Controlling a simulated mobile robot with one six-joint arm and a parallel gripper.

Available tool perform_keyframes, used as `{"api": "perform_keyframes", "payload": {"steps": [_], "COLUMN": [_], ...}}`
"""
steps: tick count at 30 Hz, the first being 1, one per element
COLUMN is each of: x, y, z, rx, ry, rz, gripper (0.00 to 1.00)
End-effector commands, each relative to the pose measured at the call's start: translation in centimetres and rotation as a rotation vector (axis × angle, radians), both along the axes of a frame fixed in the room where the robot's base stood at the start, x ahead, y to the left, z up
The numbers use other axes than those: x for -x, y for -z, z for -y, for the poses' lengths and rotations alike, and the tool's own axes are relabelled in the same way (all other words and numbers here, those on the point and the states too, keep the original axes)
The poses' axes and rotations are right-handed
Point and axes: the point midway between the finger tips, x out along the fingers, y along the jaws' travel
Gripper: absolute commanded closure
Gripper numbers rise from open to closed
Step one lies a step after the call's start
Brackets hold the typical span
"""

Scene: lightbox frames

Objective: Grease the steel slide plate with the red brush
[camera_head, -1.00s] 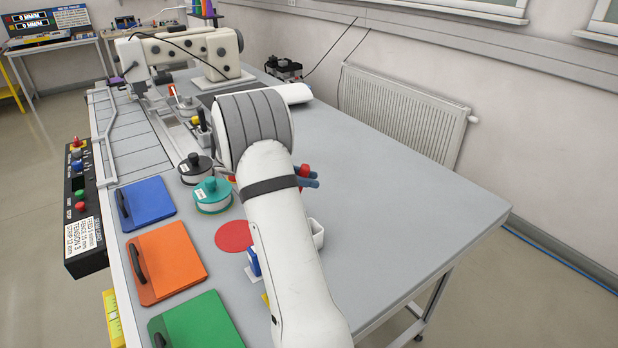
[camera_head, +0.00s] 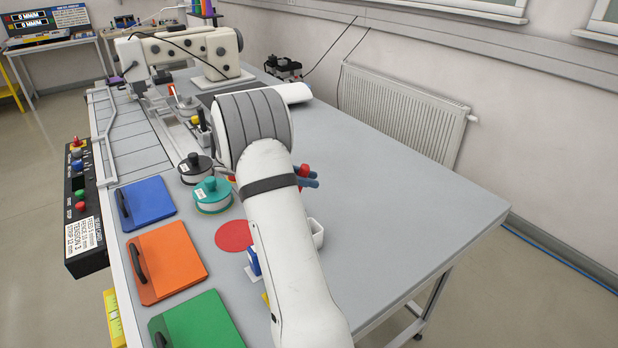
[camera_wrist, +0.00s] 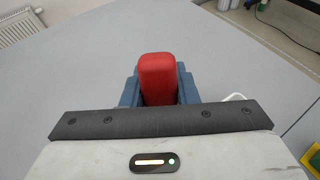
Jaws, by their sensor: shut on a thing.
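My gripper (camera_head: 311,179) shows in the head view just right of my forearm, above the grey table. In the wrist view its blue-grey fingers (camera_wrist: 158,88) are shut on a red block-like handle, which I take to be the red brush (camera_wrist: 157,70). A bit of the same red shows at the fingers in the head view (camera_head: 302,170). The bristles are hidden. I cannot tell for certain which surface is the steel slide plate; part of the table is hidden behind my arm.
Blue (camera_head: 147,203), orange (camera_head: 167,262) and green (camera_head: 200,325) panels lie along the table's left side. Black-topped (camera_head: 195,166) and teal-topped (camera_head: 212,193) round tins and a red disc (camera_head: 232,236) lie left of my arm. The table's right side (camera_head: 420,205) is clear.

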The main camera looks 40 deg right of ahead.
Motion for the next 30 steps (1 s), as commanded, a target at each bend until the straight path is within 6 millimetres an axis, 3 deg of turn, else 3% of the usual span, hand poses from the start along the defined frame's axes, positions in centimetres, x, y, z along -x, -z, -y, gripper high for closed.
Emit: {"api": "perform_keyframes", "payload": {"steps": [5, 30], "x": [0.1, 0.0], "y": [-0.2, -6.9], "z": [0.0, 0.0], "rx": [-0.003, -0.001], "ry": [0.001, -0.001], "rz": [-0.003, -0.002], "gripper": [0.96, 0.96]}}
